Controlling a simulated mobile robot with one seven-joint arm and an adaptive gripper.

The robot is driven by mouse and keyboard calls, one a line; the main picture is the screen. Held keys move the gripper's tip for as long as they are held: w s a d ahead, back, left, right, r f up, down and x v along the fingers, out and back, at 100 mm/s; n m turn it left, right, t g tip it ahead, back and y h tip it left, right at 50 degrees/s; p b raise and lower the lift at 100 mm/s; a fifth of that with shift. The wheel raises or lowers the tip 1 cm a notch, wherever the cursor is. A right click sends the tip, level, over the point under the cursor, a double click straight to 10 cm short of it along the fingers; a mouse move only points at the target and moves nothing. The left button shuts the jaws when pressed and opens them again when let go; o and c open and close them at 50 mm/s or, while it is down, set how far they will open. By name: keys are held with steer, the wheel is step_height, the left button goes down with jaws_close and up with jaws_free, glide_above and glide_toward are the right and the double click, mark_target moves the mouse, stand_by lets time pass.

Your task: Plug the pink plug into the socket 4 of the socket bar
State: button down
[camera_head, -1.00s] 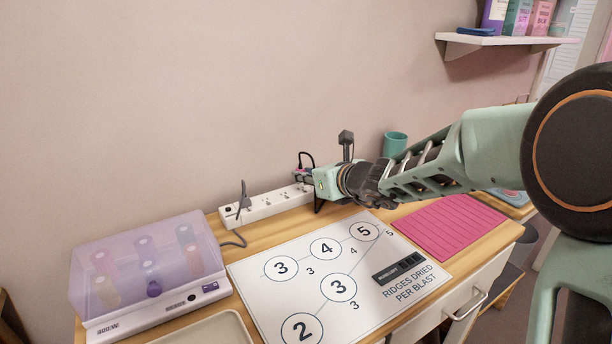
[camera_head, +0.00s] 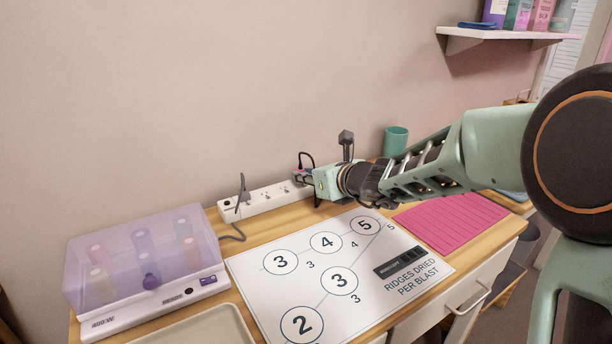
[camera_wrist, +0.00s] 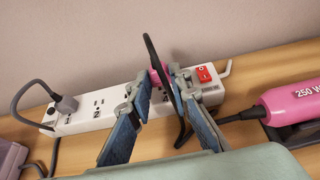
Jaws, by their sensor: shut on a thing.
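The white socket bar (camera_head: 265,200) lies along the wall at the back of the desk. In the wrist view, the bar (camera_wrist: 100,101) has a grey plug (camera_wrist: 66,104) in socket 1 at its left, and socket 2 shows empty. The pink plug (camera_wrist: 156,77) is between the fingertips of my gripper (camera_wrist: 161,83), which is shut on it over the right part of the bar, left of the red switch (camera_wrist: 204,75). A finger hides the socket area beside it. Whether the plug's pins are in a socket cannot be told. My gripper (camera_head: 307,180) also shows in the head view.
A pink 250 W appliance (camera_wrist: 297,97) lies right of the bar. A dark cable loops past my right finger. A lilac-lidded box (camera_head: 145,260), a white number sheet (camera_head: 300,240), a pink mat (camera_head: 450,220) and a teal cup (camera_head: 396,141) are on the desk.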

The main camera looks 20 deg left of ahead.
steer(key=shift+f+b, duration=0.6)
steer(key=shift+f, duration=0.05)
steer(key=c, duration=1.7)
jaws_free()
steer(key=shift+d, duration=0.1)
steer(key=v, duration=1.2)
